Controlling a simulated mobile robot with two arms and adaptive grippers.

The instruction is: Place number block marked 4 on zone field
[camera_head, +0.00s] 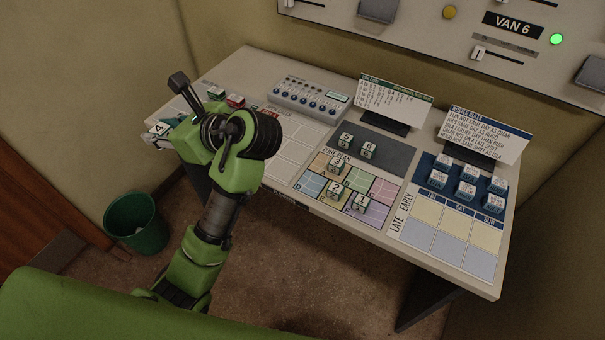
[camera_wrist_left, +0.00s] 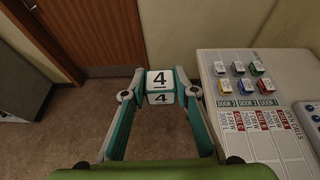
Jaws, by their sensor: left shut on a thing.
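The white number block marked 4 (camera_wrist_left: 160,80) is between the two fingers of my left gripper (camera_wrist_left: 160,90), which is shut on it. In the head view the block (camera_head: 158,128) shows at the far left, partly hidden by my gripper (camera_head: 165,134). In the wrist view it is above the floor, left of the desk. The zone plan (camera_head: 384,189), a field of coloured cells, lies mid-desk. Block 3 (camera_head: 336,165), block 2 (camera_head: 335,191) and block 1 (camera_head: 360,203) stand on it. My right gripper is not in view.
Blocks 5 (camera_head: 346,141) and 6 (camera_head: 368,151) stand on a grey pad behind the zone plan. Duty blocks (camera_head: 466,190) and two propped cards (camera_head: 395,102) are to the right. A button panel (camera_head: 309,97) and small toy vans (camera_wrist_left: 239,68) are on the left part. A green bin (camera_head: 137,224) is on the floor.

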